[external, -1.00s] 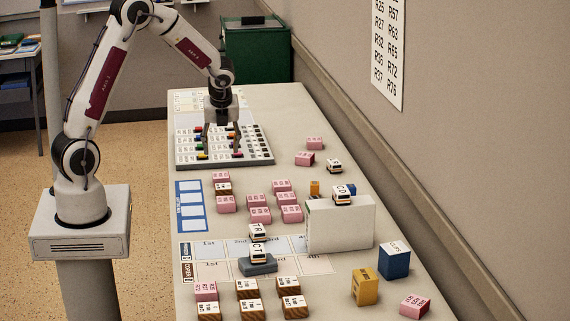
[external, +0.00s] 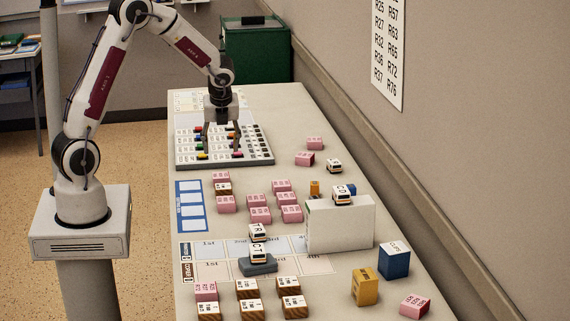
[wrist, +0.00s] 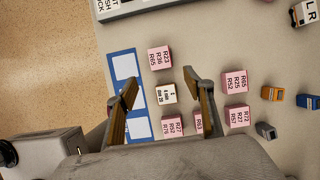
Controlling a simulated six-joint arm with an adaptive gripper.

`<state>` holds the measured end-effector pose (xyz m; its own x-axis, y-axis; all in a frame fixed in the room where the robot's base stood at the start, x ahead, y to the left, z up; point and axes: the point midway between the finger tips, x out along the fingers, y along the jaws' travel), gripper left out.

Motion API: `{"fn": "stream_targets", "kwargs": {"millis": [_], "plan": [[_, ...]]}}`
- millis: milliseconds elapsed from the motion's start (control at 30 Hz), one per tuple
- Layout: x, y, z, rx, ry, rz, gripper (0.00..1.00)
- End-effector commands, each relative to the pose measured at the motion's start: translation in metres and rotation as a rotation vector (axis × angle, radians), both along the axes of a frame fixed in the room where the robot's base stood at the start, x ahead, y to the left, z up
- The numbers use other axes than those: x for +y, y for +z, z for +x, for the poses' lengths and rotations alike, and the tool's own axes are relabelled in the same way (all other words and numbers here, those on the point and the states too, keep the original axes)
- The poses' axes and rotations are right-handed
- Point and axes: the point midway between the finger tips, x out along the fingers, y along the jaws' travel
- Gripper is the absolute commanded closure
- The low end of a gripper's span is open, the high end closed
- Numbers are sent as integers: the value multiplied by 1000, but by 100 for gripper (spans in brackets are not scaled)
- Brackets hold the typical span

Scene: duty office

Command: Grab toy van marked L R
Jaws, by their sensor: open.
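The toy van marked L R (wrist: 306,12) is at the top right corner of the wrist view, partly cut off by the edge. In the external view a small white van (external: 334,166), its marking too small to read, stands on the table right of the slotted board and matches that position.
Pink blocks (external: 290,213) cluster mid-table. Other vans stand on a white box (external: 340,225) and a grey stand (external: 258,265). Orange (wrist: 272,93) and blue (wrist: 308,101) items lie nearer than the L R van. Pink blocks (external: 304,159) sit beside it.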

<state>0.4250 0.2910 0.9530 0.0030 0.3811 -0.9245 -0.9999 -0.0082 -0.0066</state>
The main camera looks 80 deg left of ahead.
Motion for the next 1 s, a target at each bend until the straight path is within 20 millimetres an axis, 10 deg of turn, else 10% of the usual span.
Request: {"fn": "stream_targets", "kwargs": {"millis": [1000], "plan": [[-150,123,-57,-475,671,-195,48]]}}
